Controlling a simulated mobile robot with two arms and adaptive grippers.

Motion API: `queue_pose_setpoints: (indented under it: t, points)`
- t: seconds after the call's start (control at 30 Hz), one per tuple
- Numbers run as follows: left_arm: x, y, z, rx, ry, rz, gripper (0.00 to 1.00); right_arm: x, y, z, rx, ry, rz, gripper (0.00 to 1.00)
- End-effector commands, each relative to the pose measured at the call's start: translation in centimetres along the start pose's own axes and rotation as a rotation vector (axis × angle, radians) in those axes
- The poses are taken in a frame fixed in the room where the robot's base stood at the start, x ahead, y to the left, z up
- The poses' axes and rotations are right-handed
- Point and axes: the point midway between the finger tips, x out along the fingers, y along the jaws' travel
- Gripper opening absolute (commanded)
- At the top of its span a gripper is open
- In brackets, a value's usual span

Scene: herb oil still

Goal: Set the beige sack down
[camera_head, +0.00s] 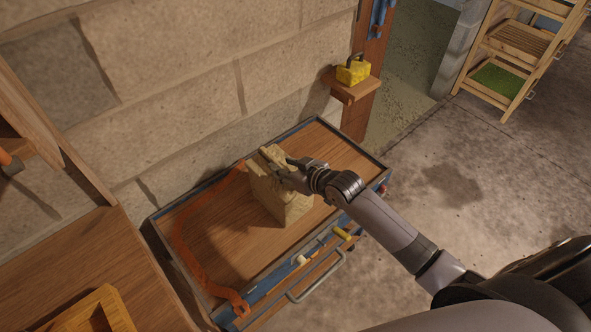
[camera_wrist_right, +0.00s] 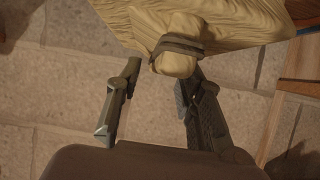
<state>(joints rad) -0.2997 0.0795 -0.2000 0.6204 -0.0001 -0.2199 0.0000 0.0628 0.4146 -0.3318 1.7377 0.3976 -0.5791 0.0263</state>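The beige sack (camera_head: 280,200) is upright over the wooden top of the blue-edged cart (camera_head: 215,235) and appears to rest on it. My right gripper (camera_head: 287,176) is at the upper part of the sack, reaching in from the right. In the right wrist view, the sack (camera_wrist_right: 225,22) has a tied neck with a dark band. My right gripper (camera_wrist_right: 160,72) has its fingers spread. The neck lies by the fingertips, close to the right finger, with a gap to the left finger. My left gripper is not in view.
An orange curved strip (camera_head: 190,255) lies along the cart top's left side. A yellow block with a handle (camera_head: 353,71) sits on a small wall shelf (camera_head: 350,88). A wooden table (camera_head: 60,260) is at left. Wooden racks (camera_head: 515,60) stand far right. The block wall runs behind.

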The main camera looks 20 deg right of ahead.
Motion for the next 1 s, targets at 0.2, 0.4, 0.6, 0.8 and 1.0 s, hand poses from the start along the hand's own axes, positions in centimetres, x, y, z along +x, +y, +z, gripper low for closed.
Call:
queue_pose_setpoints:
  t: [0.2,0.4,0.6,0.8,1.0]
  points:
    - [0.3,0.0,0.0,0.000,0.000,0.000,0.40,-3.8,0.0,0.3,-0.003,-0.003,0.000,0.35]
    - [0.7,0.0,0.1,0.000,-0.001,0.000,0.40,-8.1,0.0,0.3,-0.003,-0.004,0.000,0.35]
    - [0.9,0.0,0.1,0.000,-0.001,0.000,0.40,-10.8,0.0,0.2,-0.001,-0.002,0.000,0.35]
    - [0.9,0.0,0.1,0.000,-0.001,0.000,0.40,-11.6,0.0,0.1,-0.001,-0.002,0.000,0.35]
    - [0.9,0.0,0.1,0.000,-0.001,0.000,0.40,-11.6,0.0,0.1,-0.001,-0.002,0.000,0.35]
